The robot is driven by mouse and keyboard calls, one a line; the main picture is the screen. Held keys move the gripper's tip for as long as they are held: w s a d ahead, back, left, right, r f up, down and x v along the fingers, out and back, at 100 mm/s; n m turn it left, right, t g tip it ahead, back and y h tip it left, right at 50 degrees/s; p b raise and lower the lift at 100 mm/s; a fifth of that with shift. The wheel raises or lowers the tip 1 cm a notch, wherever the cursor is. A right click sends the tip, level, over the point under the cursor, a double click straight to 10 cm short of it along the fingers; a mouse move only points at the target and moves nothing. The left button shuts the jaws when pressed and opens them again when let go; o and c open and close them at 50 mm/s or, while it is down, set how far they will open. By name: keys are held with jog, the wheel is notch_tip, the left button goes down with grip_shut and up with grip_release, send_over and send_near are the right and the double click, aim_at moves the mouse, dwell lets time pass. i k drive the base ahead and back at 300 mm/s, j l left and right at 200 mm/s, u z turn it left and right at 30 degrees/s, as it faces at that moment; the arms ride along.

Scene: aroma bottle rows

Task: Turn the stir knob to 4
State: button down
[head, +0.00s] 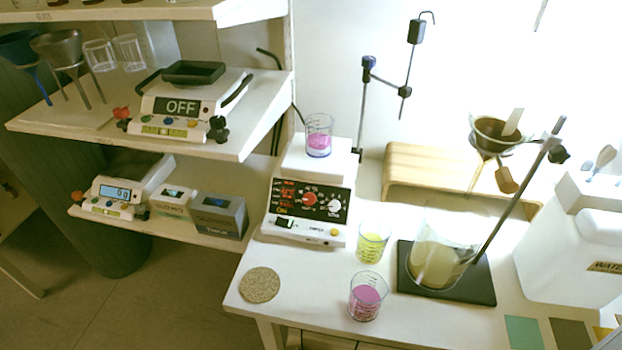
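A white hotplate stirrer (305,233) stands on the white bench, its black front panel (292,212) facing me. The panel carries a red knob (309,198) and, to its right, a pale knob (334,206). Printed marks ring the knobs, but they are too small for me to read either setting or to tell surely which knob is for stirring. A red lit display (286,191) is at the panel's left. A beaker with pink liquid (318,143) sits on the stirrer's top plate. My gripper is not in view.
Beakers of yellow (372,246) and magenta liquid (366,300) stand right of and in front of the stirrer. A cork mat (259,285) lies front left. A large beaker (436,258) with a leaning rod stands farther right. Shelves with balances (180,115) are at left.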

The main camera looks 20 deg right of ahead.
aim_at(334, 205)
jog(key=k+z, duration=0.1)
jog(key=z, duration=0.25)
jog(key=k+l+z, duration=0.1)
jog(key=z, duration=0.25)
jog(key=l+z, duration=0.2)
jog(key=z, duration=0.15)
jog(key=k, duration=0.05)
